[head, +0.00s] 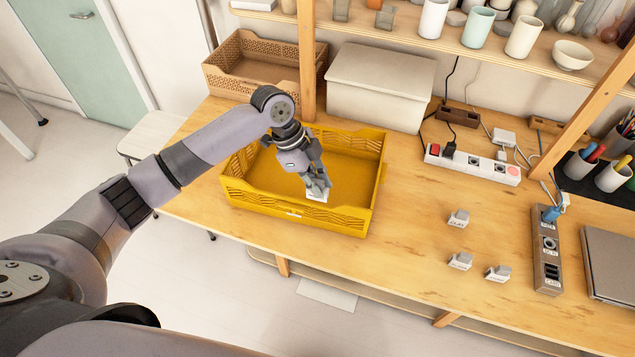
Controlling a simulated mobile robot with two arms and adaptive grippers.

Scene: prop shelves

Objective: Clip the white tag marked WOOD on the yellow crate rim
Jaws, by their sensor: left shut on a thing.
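The yellow crate (234,190) stands on the wooden table, open at the top and empty apart from what my gripper holds over it. My left gripper (318,187) reaches in over the crate's near right part, pointing down. It is shut on a white tag (317,197), which shows just behind the crate's near rim. I cannot read the mark on this tag, nor tell whether it touches the rim. Three more small white and grey tags lie on the table right of the crate: one farther back (459,217) and two nearer, left (461,261) and right (498,272). My right gripper is not in view.
A brown crate (226,81) and a lidded grey-white box (380,84) stand behind the yellow crate. A white power strip (472,165) with cables, a grey socket block (547,258) and a laptop-like slab (610,285) are at right. Cups stand on the shelf above. The table's front middle is clear.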

